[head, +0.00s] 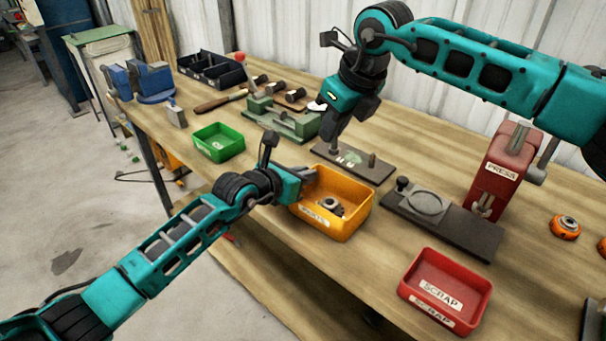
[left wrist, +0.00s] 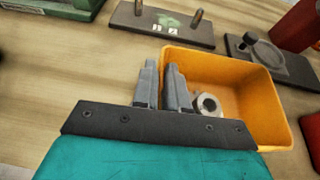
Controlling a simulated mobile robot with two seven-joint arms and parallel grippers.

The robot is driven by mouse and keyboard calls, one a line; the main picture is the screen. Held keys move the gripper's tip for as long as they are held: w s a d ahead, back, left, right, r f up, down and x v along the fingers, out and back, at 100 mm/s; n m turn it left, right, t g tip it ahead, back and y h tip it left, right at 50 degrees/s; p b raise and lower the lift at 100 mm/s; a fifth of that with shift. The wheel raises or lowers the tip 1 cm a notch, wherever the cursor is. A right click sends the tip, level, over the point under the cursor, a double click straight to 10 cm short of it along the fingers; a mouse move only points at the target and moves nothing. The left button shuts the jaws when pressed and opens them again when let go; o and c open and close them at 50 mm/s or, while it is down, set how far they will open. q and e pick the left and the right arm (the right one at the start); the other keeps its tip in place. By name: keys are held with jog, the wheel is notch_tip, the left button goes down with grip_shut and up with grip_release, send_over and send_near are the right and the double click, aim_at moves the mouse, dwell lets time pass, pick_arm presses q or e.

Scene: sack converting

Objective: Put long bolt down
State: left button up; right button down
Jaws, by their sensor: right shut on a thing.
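My right gripper (head: 335,128) points down over the left end of a dark plate (head: 380,176) and is shut on a slim grey upright piece, which I take as the long bolt (head: 334,146). Its upper part is hidden by the fingers. Its lower end appears to meet the plate, but I cannot tell whether it is seated. In the left wrist view it shows at the top edge (left wrist: 138,8). A second short peg (head: 371,160) stands at the plate's right. My left gripper (head: 310,175) is over the yellow bin's left edge, its fingers (left wrist: 163,82) slightly apart and empty.
The yellow bin (head: 333,226) holds metal parts. A red scrap tray (head: 445,315), a dark fixture (head: 470,234) and a red press (head: 497,172) stand to the right. A green bin (head: 218,144) and a green fixture (head: 290,124) are at the left. Bare wood lies between the bins.

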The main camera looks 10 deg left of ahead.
pick_arm(q)
grip_shut()
pick_arm(e)
jog(key=d+f+m, duration=0.1)
jog(key=f+m, duration=0.1)
jog(key=f, duration=0.2)
jog(key=s+f+m+t+h, duration=0.1)
jog(key=f+m, duration=0.1)
jog(key=f, duration=0.2)
jog(key=d+f+m, duration=0.1)
jog(key=f, duration=0.3)
jog(key=shift+s+d+f+m+h, duration=0.15)
jog(key=shift+s+d+m+h, duration=0.15)
jog(key=shift+d+m, duration=0.1)
jog(key=shift+f, duration=0.15)
